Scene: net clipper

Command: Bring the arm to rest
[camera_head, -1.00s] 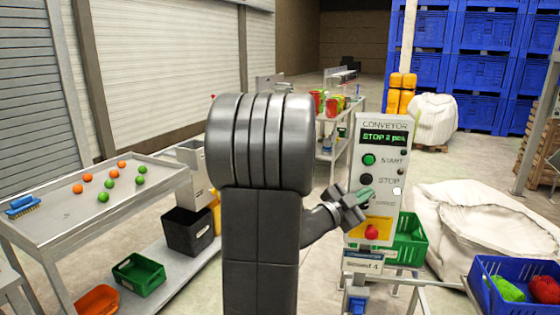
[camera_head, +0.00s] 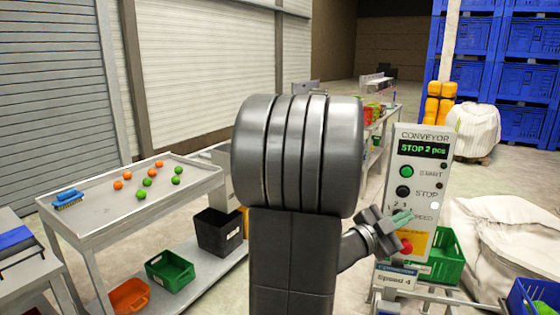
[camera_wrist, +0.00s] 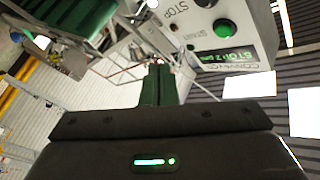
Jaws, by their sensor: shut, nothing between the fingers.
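My gripper (camera_head: 402,219) is in front of the lower part of the conveyor control panel (camera_head: 430,160) in the head view, with its green fingertips near the speed dial. Its fingers are shut and empty, and they also show in the wrist view (camera_wrist: 158,75). My arm stands upright in the middle of the head view, with the wrist reaching out to the right. The panel's display reads "STOP 2 pcs". I cannot tell whether the fingertips touch the panel. Part of the dial is hidden behind my gripper.
A grey table (camera_head: 100,215) with orange and green balls and a blue brush (camera_head: 68,198) stands at left. A black bin (camera_head: 220,232), a green crate (camera_head: 170,270) and an orange crate (camera_head: 128,296) sit below. A white sack (camera_head: 500,240) lies at right.

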